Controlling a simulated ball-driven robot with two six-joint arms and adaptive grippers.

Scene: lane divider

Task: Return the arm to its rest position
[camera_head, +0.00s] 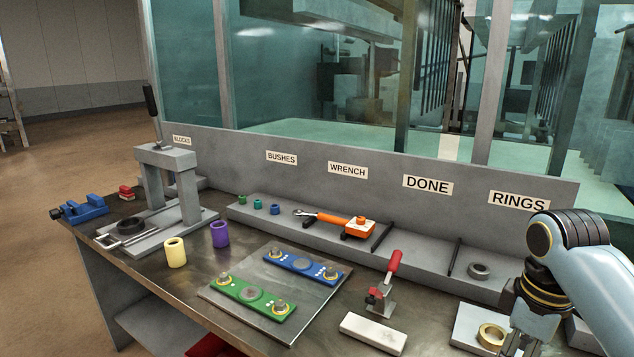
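My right arm comes in from the right edge. Its light blue links and dark wrist with gold rings are at the lower right. My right gripper (517,345) points down near the bottom edge, beside a brass ring (492,336) on a pale plate (466,327). Its fingers are mostly hidden or cut off, so I cannot tell whether it holds anything. My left arm and gripper are not in view.
A red-handled clamp (383,285) and a white block (373,333) stand left of the arm. A plate with green (252,294) and blue (304,266) fixtures lies mid-bench. A grey shelf (425,257) holds bushes, an orange wrench (335,219) and a dark ring (479,271).

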